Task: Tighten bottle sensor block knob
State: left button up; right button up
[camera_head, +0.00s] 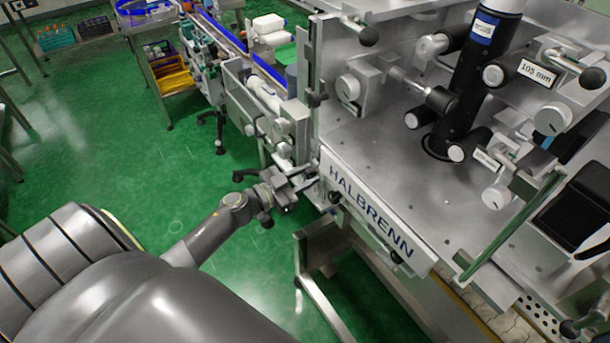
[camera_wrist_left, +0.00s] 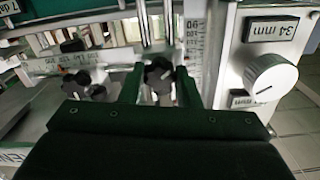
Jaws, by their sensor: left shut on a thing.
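My left arm reaches in from the lower left in the head view. Its gripper (camera_head: 284,188) is at the left side of the machine, beside the small sensor block hardware. In the left wrist view, the two fingers of my left gripper (camera_wrist_left: 159,88) are shut around a black lobed knob (camera_wrist_left: 158,74). The knob sits below two vertical rods and beside a printed scale (camera_wrist_left: 194,48). In the head view the gripper and brackets hide the knob. My right gripper is not in view.
A second black knob (camera_wrist_left: 80,84) is left of the held one. A white dial (camera_wrist_left: 270,77) under a "34 mm" label is to the right. The HALBRENN machine plate (camera_head: 372,215) stands close to my gripper. Green floor (camera_head: 95,140) is free on the left.

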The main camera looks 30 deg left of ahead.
pick_arm(q)
jog(key=m, duration=0.2)
jog(key=shift+m, duration=0.3)
jog(key=m, duration=0.3)
jog(key=shift+m, duration=0.4)
jog(key=m, duration=0.3)
jog(key=shift+f+m+b, duration=0.1)
jog(key=shift+m+b, duration=0.2)
jog(key=shift+b, duration=0.1)
jog(key=m+b, duration=0.1)
jog(key=m, duration=0.2)
jog(key=shift+m, duration=0.3)
jog(key=m+b, duration=0.2)
jog(key=m, duration=0.4)
jog(key=shift+f+b, duration=0.1)
jog(key=shift+b, duration=0.2)
jog(key=m+b, duration=0.1)
jog(key=m, duration=0.3)
jog(key=shift+b, duration=0.35)
jog(key=shift+m+b, duration=0.4)
jog(key=shift+m, duration=0.9)
